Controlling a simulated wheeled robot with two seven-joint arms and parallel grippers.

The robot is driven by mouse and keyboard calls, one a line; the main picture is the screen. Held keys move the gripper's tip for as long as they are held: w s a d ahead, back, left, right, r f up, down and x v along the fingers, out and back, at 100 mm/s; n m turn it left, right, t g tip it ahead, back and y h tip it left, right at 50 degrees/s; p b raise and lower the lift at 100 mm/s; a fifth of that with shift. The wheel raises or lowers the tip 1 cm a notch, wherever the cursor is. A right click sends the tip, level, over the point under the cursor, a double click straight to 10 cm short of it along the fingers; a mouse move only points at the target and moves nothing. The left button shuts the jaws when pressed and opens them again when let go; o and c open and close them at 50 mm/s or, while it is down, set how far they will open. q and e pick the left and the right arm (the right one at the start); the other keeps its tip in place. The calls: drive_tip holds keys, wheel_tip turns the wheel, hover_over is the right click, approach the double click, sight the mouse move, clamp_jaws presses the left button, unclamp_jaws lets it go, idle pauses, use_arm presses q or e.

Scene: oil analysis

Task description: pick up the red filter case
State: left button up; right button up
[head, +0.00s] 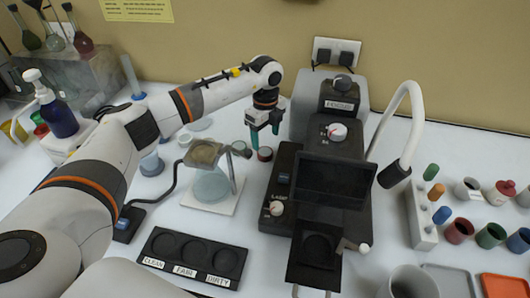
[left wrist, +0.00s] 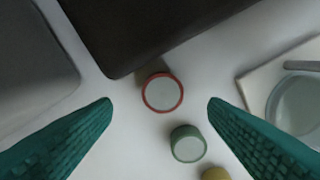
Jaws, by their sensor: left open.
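The red filter case (head: 265,154) is a small round case with a red rim and a pale top, standing on the white table beside the black instrument. In the left wrist view, the red filter case (left wrist: 163,93) lies between the two teal fingertips, apart from both. My left gripper (head: 265,138) points down over it, and in the left wrist view the gripper (left wrist: 160,102) is open and empty. How high the fingertips are above the table is hard to tell. My right gripper is not in view.
A green case (left wrist: 187,143) and a yellow case (left wrist: 215,173) stand close to the red one. The black instrument (head: 283,185) is just right of it. A glass vessel on a stand (head: 212,186) is to the left. A black sorting tray (head: 193,258) lies in front.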

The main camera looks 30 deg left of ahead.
sight(265, 151)
use_arm(q)
drive_tip(key=f, duration=0.2)
drive_tip(key=f+p, duration=0.1)
drive_tip(key=f, duration=0.1)
drive_tip(key=shift+s+f+p, duration=0.2)
drive_tip(key=shift+f+p, duration=0.05)
drive_tip(key=shift+p, duration=0.05)
drive_tip(key=shift+f, duration=0.4)
drive_tip(key=shift+r, duration=0.1)
drive_tip(key=c, duration=1.1)
